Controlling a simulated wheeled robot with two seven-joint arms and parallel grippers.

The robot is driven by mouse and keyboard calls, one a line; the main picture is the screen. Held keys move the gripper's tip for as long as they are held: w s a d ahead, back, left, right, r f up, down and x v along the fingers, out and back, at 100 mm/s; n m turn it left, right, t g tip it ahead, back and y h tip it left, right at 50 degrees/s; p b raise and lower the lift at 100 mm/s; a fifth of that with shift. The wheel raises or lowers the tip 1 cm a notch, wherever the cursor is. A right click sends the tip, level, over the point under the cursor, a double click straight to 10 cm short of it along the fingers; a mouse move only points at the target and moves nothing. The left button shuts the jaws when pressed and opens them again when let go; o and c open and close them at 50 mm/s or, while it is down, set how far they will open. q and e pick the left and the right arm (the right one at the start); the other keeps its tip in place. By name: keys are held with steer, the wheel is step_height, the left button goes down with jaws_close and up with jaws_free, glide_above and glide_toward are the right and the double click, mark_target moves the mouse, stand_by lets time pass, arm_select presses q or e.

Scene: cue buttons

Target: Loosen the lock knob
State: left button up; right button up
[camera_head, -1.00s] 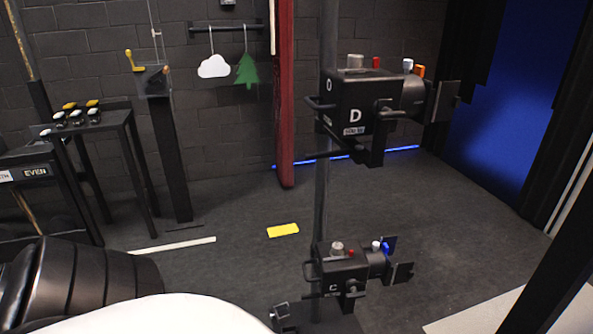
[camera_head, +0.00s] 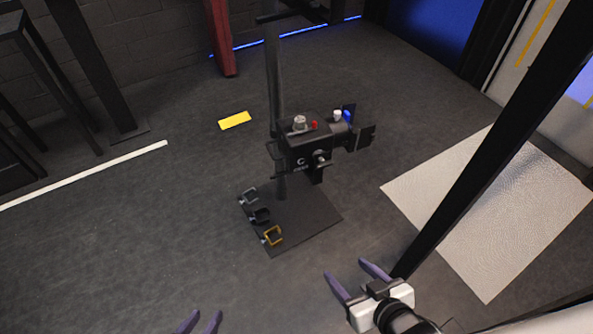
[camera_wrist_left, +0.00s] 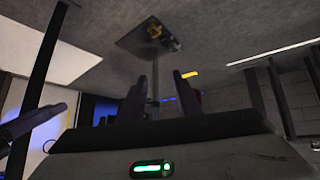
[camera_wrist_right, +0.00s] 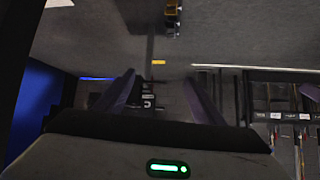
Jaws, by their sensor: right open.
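A black lamp marked C (camera_head: 308,142) is clamped on an upright pole (camera_head: 273,75). A small dark knob (camera_head: 320,158) sits on its near side; I cannot tell if this is the lock knob. A silver knob (camera_head: 299,122) and a red button (camera_head: 314,125) are on top. My right gripper (camera_head: 352,272) is open and empty, below and right of the lamp, apart from it. In the right wrist view the lamp (camera_wrist_right: 148,102) shows far off between the fingers. My left gripper (camera_head: 200,320) is open and empty at the bottom edge.
A slanting black post (camera_head: 490,150) stands right of my right gripper. A pale floor panel (camera_head: 465,235) lies behind it. Floor left of the plate is clear.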

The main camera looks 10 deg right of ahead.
steer(key=w+d+f+t+b, duration=0.25)
steer(key=w+t+b, duration=0.4)
steer(key=w, duration=0.75)
steer(key=t+y+b, duration=0.1)
steer(key=b, duration=0.4)
glide_toward(325, 165)
steer(key=shift+n, duration=0.3)
steer(key=b+x, duration=0.2)
steer(key=x, duration=0.5)
steer(key=shift+w, duration=0.35)
steer(key=shift+w+a+b, duration=0.15)
steer(key=shift+w+b, duration=0.2)
steer(key=shift+w, duration=0.1)
arm_select(q)
step_height(325, 165, down, 8)
steer(key=w+d+t, duration=0.1)
steer(key=d, duration=0.1)
steer(key=shift+w+f+h, duration=0.2)
steer(key=shift+h, duration=0.2)
arm_select(e)
steer(key=c, duration=1)
